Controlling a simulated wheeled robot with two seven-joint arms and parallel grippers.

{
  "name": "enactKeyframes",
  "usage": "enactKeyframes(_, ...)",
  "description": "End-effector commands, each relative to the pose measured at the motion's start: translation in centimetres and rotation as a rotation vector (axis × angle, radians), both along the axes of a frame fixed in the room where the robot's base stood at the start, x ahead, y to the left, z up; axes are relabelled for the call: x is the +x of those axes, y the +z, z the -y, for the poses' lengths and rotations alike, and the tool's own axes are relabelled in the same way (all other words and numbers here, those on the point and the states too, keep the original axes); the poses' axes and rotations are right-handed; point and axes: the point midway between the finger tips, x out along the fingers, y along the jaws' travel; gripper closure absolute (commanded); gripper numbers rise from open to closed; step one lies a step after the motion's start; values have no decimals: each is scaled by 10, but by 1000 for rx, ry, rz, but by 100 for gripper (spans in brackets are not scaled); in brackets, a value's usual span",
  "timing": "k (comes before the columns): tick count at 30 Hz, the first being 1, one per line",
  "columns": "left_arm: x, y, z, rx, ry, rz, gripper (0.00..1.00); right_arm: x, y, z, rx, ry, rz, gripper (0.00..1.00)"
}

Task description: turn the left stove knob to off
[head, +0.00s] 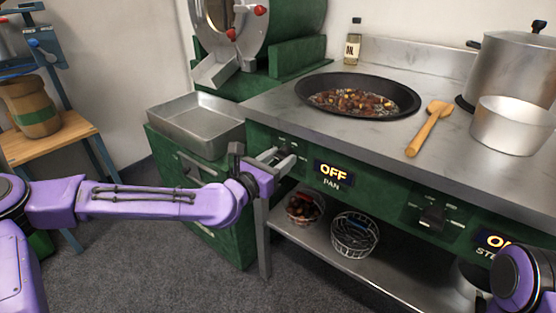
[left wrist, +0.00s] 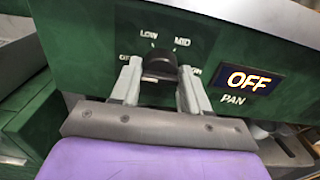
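The left stove knob (left wrist: 160,62) is dark and sits on the green front panel, with LOW and MID printed above it. The lit display beside it (head: 333,172) reads OFF, with PAN below; it also shows in the left wrist view (left wrist: 248,80). My left gripper (head: 277,160) is at the knob. In the left wrist view its two grey fingers (left wrist: 162,78) stand apart, one on each side of the knob, with no clear grip on it. The knob is mostly hidden in the head view. My right gripper is out of view; only part of that arm shows at lower right.
A black pan of chestnuts (head: 360,97) sits on the counter, with a wooden spoon (head: 428,130) and a metal pot (head: 510,125) to its right. Another knob (head: 432,217) is further right. A metal tray (head: 196,121) is at left. Baskets (head: 355,235) stand on the lower shelf.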

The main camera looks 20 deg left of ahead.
Motion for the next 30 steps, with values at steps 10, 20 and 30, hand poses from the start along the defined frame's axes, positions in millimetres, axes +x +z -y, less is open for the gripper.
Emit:
enactKeyframes(10,0,0,0,1,0,0,31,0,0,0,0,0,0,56)
enactKeyframes(20,-59,2,-24,-7,5,-2,31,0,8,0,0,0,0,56)
enactKeyframes(30,-93,6,-36,2,5,-3,31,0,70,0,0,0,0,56)
